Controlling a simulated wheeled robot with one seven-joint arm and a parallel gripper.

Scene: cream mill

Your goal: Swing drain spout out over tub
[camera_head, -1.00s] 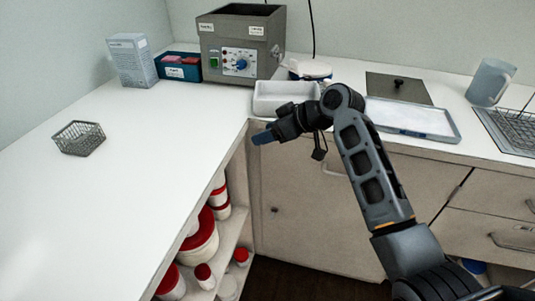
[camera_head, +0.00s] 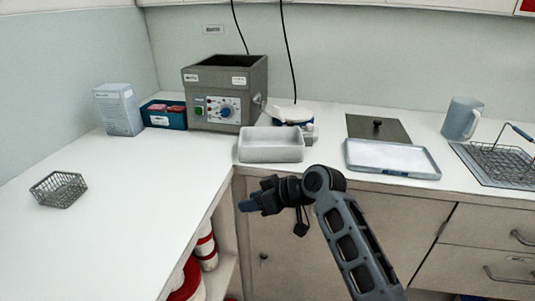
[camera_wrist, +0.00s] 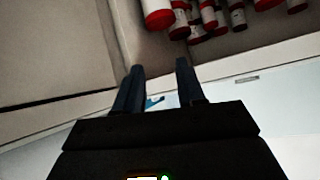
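The white tub (camera_head: 271,152) stands on the counter near its front edge, at the inner corner. Behind it is a grey bath unit (camera_head: 226,108) with a blue dial. A small part shows at the unit's right side (camera_head: 258,99); I cannot tell whether it is the drain spout. My gripper (camera_head: 247,206) is in front of the counter, below and apart from the tub, pointing left. In the wrist view its two fingers (camera_wrist: 158,80) are apart with nothing held. A small blue shape (camera_wrist: 153,102) shows between them farther off; I cannot tell what it is.
A wire basket (camera_head: 58,190) sits on the left counter. A blue box (camera_head: 163,115) and a carton (camera_head: 119,111) stand left of the unit. A shallow tray (camera_head: 392,158), a jug (camera_head: 461,119) and a wire rack (camera_head: 503,163) are to the right. Red-lidded jars (camera_wrist: 158,14) are under the counter.

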